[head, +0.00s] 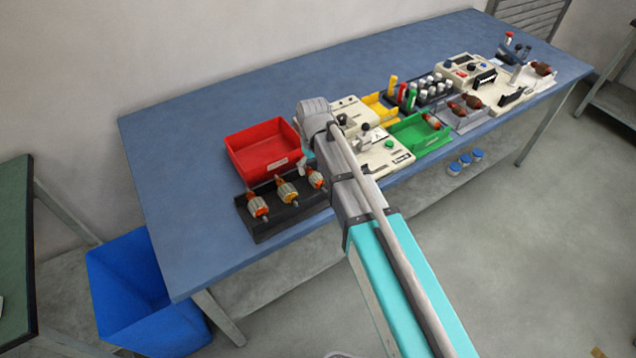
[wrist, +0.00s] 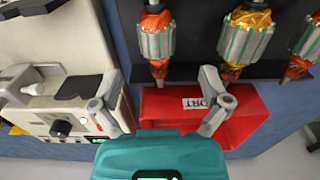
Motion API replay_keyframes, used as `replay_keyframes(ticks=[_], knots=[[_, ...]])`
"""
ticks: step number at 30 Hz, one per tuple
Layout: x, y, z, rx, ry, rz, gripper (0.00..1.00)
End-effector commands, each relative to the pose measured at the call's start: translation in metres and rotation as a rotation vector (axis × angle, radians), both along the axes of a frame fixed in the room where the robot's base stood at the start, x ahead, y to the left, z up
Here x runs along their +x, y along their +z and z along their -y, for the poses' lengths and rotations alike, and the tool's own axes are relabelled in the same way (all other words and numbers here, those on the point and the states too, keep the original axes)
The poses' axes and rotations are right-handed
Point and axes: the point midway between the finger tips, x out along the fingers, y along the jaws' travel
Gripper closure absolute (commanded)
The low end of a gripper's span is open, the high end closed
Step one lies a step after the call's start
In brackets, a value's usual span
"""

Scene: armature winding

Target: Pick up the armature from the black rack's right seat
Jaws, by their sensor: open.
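The black rack (head: 285,218) lies at the front left of the blue bench with three armatures seated in a row. The right-seat armature (head: 317,179) is partly hidden by my arm in the head view. In the wrist view, turned round from the head view, it is the leftmost armature (wrist: 157,42), with a grey ribbed core and orange-red windings. The middle armature (wrist: 245,40) has a yellow-orange winding; the left-seat one (wrist: 302,50) is cut by the picture edge. My gripper (wrist: 158,78) is open and empty, its fingers appearing either side of the right-seat armature's lower end.
A red bin (head: 262,150) with a label stands directly behind the rack. A pale machine (wrist: 55,60) stands beside the rack. Green tray (head: 420,136), yellow tray and tools fill the bench farther right. The bench's left part is clear. A blue bin (head: 130,290) stands on the floor.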

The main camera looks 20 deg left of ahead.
Motion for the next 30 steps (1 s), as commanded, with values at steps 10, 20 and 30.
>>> replay_keyframes(ticks=[10, 20, 30], knots=[[0.000, -0.001, 0.000, 0.000, 0.000, 0.000, 0.03], [0.000, -0.011, 0.001, 0.000, 0.000, 0.000, 0.03], [-0.001, -0.037, 0.005, 0.000, 0.000, 0.000, 0.03]])
